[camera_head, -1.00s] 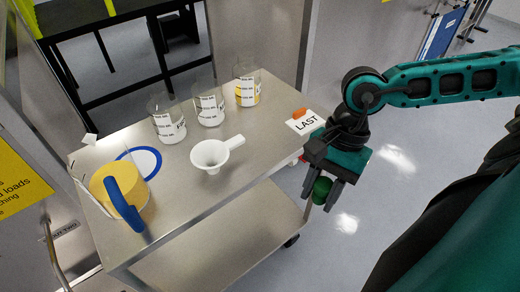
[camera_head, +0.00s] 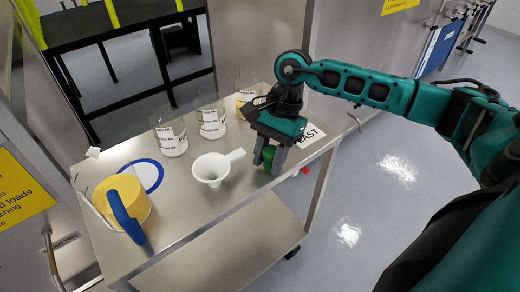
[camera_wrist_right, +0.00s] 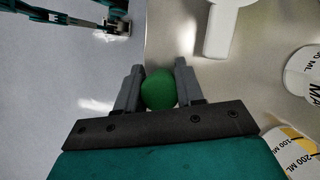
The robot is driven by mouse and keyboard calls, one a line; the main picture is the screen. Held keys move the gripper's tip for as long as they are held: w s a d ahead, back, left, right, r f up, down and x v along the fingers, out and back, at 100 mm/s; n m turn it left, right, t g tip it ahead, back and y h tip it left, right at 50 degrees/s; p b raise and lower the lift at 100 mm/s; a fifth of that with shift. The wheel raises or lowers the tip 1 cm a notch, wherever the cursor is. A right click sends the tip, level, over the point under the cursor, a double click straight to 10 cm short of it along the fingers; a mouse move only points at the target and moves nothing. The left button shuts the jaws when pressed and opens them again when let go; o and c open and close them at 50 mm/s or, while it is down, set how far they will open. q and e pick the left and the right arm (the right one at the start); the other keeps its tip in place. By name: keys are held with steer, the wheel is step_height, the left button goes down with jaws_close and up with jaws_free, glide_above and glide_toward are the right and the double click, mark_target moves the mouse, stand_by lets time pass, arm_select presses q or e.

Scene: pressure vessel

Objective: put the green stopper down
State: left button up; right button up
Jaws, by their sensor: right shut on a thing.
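The green stopper (camera_head: 268,153) is between the fingers of my right gripper (camera_head: 270,160), which is shut on it. In the right wrist view the stopper (camera_wrist_right: 159,90) shows as a green ball between the two grey fingers. The gripper is over the right part of the steel cart top (camera_head: 235,208), to the right of the white funnel (camera_head: 211,169). I cannot tell whether the stopper touches the cart top. My left gripper is not in view.
Several beakers (camera_head: 172,138) stand along the back of the cart, the rightmost partly hidden by my arm. A LAST card (camera_head: 311,135) lies behind the gripper.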

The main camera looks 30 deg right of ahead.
steer(key=w, duration=0.3)
steer(key=shift+w+a, duration=0.15)
steer(key=shift+f, duration=0.3)
steer(key=shift+f, duration=0.2)
steer(key=o, duration=1)
steer(key=shift+r, duration=0.5)
steer(key=v, duration=1.1)
steer(key=shift+d+r+p, duration=0.2)
steer(key=shift+p, duration=0.15)
